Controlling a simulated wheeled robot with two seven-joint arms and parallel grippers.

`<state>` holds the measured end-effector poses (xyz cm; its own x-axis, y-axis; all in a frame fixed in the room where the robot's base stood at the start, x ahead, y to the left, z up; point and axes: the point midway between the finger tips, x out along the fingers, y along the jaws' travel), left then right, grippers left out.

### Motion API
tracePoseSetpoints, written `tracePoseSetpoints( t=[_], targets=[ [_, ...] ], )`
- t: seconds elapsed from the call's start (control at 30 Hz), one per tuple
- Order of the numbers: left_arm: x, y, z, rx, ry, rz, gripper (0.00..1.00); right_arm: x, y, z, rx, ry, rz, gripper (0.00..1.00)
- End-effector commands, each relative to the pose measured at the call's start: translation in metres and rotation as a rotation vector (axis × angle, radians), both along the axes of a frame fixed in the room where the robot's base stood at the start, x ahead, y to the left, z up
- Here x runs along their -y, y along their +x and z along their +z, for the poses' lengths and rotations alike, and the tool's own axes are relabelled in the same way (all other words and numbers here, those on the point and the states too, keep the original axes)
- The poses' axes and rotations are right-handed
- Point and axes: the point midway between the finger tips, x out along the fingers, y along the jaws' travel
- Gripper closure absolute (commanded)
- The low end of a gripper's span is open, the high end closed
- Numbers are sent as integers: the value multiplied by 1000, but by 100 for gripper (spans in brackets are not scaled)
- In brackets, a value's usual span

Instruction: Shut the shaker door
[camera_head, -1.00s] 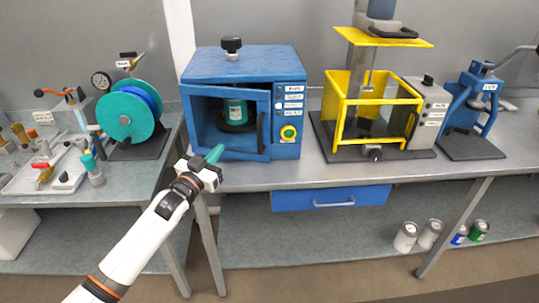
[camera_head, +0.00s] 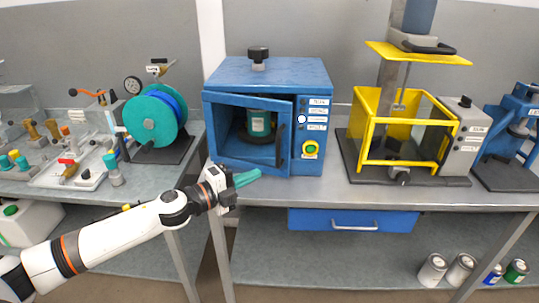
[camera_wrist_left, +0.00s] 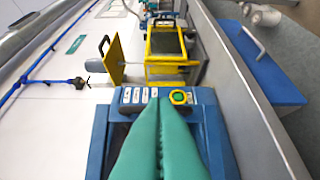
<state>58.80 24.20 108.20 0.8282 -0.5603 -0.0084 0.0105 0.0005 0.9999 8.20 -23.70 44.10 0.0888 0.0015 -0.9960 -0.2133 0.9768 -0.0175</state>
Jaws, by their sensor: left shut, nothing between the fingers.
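The blue shaker (camera_head: 268,72) stands on the bench in the head view. Its framed door (camera_head: 245,100) is ajar, its right edge with the dark handle (camera_head: 281,145) swung outward from the body. A can with a teal label (camera_head: 258,121) shows inside. My left gripper (camera_head: 247,178), with teal fingers, is shut and empty at the door's lower edge; I cannot tell whether it touches. In the left wrist view the closed fingers (camera_wrist_left: 160,130) point toward the shaker's panel, with its green-and-yellow button (camera_wrist_left: 180,97). My right gripper is not in view.
A yellow-guarded machine (camera_head: 361,130) stands right of the shaker, a blue press (camera_head: 515,125) farther right. A teal reel (camera_head: 150,120) is on the left bench. A blue drawer (camera_head: 310,219) is under the bench; several cans stand on the lower shelf. The bench's front edge is clear.

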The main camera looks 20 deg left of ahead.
Motion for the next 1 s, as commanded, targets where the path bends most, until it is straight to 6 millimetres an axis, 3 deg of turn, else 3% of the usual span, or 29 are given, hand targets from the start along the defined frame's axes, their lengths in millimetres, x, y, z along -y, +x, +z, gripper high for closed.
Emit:
tracePoseSetpoints(
  t=[0.03, 0.23, 0.43, 1.0],
  targets=[
    [7, 11, 7, 2, -5, 0, 100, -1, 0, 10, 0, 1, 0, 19],
    [32, 46, 5, 2, -4, 0, 100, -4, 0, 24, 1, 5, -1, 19],
    [23, 71, 1, 0, -2, 3, 100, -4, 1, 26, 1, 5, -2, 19],
    [21, 82, 0, -1, -3, 4, 100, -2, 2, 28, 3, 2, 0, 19]
  ],
)
